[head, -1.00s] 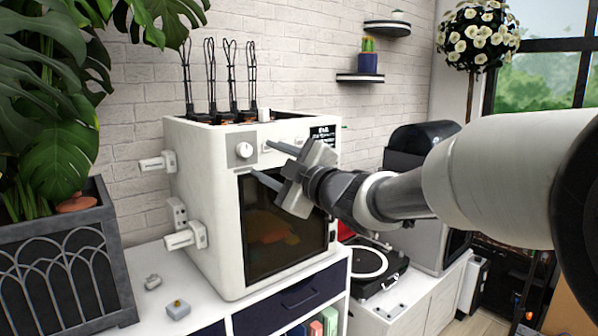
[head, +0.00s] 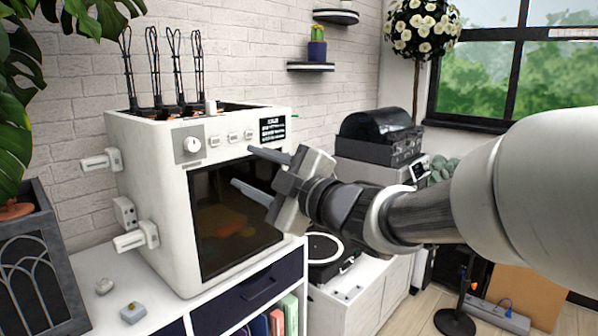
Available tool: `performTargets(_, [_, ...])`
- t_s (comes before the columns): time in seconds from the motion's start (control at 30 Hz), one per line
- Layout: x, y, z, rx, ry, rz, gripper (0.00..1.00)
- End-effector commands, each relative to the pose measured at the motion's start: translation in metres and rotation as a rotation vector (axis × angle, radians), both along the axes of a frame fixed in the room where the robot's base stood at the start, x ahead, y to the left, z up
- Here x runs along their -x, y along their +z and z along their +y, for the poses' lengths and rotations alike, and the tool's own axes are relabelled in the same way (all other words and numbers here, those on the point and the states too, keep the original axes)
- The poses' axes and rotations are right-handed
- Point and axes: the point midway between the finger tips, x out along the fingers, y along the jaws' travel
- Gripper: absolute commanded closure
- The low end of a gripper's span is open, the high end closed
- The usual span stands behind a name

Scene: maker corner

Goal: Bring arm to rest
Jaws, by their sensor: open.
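My gripper (head: 250,169) is open and empty. Its two fingers point left, in front of the upper right of a white box-shaped machine (head: 156,215). Whether the fingertips touch the machine cannot be told; they overlap its front in the picture. My arm reaches in from the right edge of the head view and hides part of what lies behind it. The machine has a dark glass front (head: 237,222), a round knob (head: 192,145) and several small buttons at the top.
The machine stands on a white cabinet (head: 190,308) with a dark drawer (head: 257,290). Two small parts (head: 132,312) lie at its left. A planter (head: 42,265) is at far left. A turntable (head: 322,250) sits behind my gripper. Open floor (head: 402,315) shows lower right.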

Motion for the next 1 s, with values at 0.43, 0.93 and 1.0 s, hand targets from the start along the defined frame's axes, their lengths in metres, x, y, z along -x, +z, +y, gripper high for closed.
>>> performTargets(0.43, [0.053, -0.080, -0.223, -0.229, -0.896, 0.673, 0.56])
performTargets(0.93, [0.230, -0.143, -0.237, -0.447, -1.192, 1.391, 0.56])
performTargets(1.0, [0.230, -0.125, -0.237, -0.445, -1.191, 1.390, 0.56])
